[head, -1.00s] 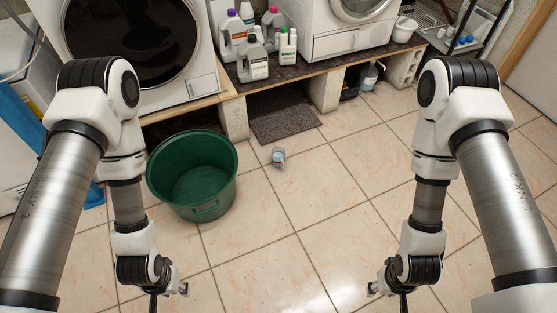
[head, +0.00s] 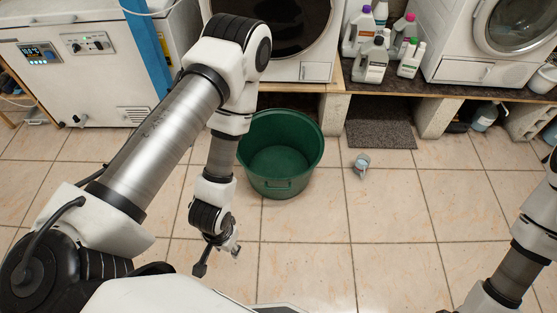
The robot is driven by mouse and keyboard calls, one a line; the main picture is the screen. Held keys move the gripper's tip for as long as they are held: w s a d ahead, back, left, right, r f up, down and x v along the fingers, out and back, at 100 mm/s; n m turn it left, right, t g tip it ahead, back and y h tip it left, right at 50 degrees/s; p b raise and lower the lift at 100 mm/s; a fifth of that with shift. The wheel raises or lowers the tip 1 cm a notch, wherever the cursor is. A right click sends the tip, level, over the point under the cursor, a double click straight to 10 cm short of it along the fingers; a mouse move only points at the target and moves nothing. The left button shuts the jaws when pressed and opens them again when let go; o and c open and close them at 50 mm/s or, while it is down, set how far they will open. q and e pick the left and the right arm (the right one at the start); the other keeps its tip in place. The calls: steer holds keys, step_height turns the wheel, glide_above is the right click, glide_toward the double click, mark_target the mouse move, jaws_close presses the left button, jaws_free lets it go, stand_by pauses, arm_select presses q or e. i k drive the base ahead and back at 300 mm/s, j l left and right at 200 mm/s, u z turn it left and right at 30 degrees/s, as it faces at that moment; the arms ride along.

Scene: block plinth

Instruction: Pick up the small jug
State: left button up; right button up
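The small jug (head: 362,161), pale blue-grey, is on the tiled floor just right of the green tub, in front of the dark mat. It is small in the head view, so its handle and exact pose are hard to make out. My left gripper (head: 218,262) hangs low over the floor, left of and nearer than the jug and well apart from it. Its fingers look spread, with nothing between them. My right arm comes in at the lower right edge, and its gripper is cut off by the bottom of the picture.
A green tub (head: 281,154) stands between my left arm and the jug. A dark mat (head: 380,134) lies behind the jug, between the block supports of a low shelf. Bottles (head: 372,60) and washing machines stand on the shelf. The floor in front of the jug is clear.

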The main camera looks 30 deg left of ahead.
mark_target(363, 161)
steer(key=i+j, duration=0.2)
steer(key=j, duration=0.2)
steer(key=i+j, duration=0.2)
steer(key=j, duration=0.2)
steer(key=i+j, duration=0.25)
steer(key=j, duration=0.15)
steer(key=i+j, duration=0.2)
steer(key=j, duration=0.2)
steer(key=i+j, duration=0.2)
steer(key=j, duration=0.2)
steer(key=u, duration=0.05)
